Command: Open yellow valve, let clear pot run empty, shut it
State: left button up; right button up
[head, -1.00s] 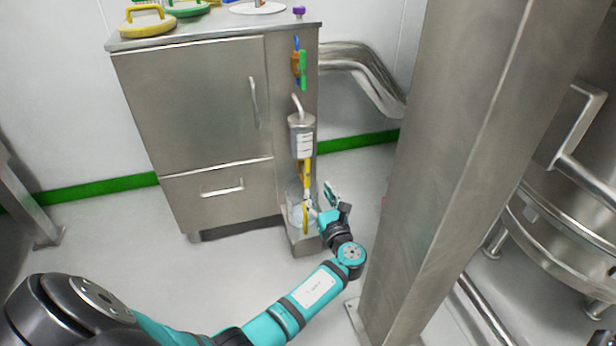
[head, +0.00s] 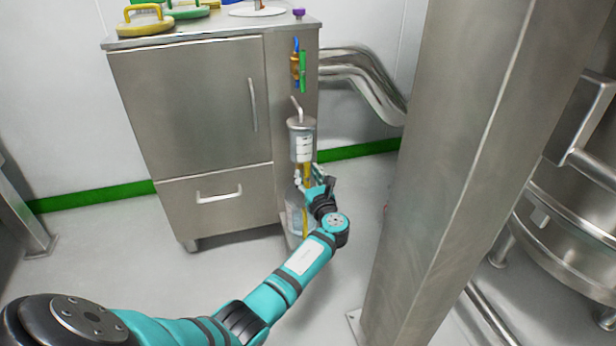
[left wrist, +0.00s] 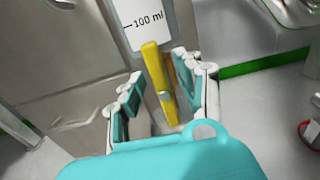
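The clear pot (head: 301,142) is a grey-looking cylinder with a white label on the cabinet's right side. The label shows "100 ml" in the left wrist view (left wrist: 146,22). Below the pot is the yellow valve (head: 307,170), whose long yellow lever (left wrist: 155,75) points roughly upright, slightly tilted, in the left wrist view. My left gripper (left wrist: 158,92) is open, with one finger on each side of the lever, the right finger closer. I cannot tell whether it touches. In the head view my left gripper (head: 310,184) partly hides the valve. My right gripper is not in view.
A clear vessel (head: 293,218) stands low beneath the valve, partly behind my arm. The steel cabinet (head: 190,105) is to the left. A thick steel post (head: 450,170) stands close on the right.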

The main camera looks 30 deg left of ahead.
pick_arm(q)
grip_shut()
